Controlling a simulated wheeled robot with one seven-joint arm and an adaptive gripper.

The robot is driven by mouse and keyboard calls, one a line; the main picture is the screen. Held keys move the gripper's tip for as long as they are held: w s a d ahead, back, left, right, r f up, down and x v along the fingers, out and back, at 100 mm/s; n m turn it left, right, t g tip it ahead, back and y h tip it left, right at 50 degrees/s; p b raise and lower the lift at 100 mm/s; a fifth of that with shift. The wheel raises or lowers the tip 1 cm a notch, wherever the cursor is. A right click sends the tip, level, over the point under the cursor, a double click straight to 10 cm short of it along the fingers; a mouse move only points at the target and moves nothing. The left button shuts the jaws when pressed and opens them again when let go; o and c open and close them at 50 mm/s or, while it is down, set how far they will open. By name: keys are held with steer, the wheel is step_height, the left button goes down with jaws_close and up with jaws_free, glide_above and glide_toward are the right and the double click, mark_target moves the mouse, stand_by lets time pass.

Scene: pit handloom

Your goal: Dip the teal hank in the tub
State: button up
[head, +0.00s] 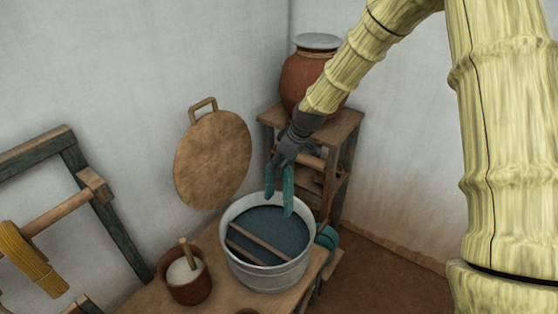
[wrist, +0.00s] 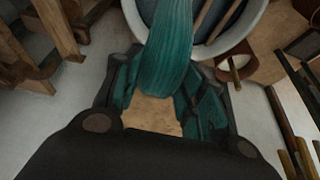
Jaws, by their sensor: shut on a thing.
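My gripper (head: 283,160) is over the far side of a grey metal tub (head: 268,278), fingers pointing down. It is shut on the teal hank (head: 288,195), which hangs below it in front of the tub's far rim. In the wrist view the hank (wrist: 167,55) runs from between the fingers (wrist: 160,100) toward the tub (wrist: 255,12). The tub holds dark blue-teal liquid (head: 278,226), with wooden sticks (head: 256,243) lying across it. I cannot tell whether the hank's lower end touches the liquid.
The tub stands on a wooden table (head: 207,299). A brown pot (head: 190,289) with white contents and a stick is at its left. A clay jar (head: 303,78) stands on a wooden stand (head: 345,127) behind. A round board (head: 212,160) leans on the wall. More teal material (head: 328,238) is right of the tub.

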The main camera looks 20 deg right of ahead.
step_height(320, 180, down, 26)
steer(key=b, duration=1.2)
steer(key=shift+w+r, duration=0.15)
steer(key=shift+w, duration=0.3)
stand_by(1.0)
steer(key=shift+r+p, duration=6.9)
steer(key=shift+r, duration=4.85)
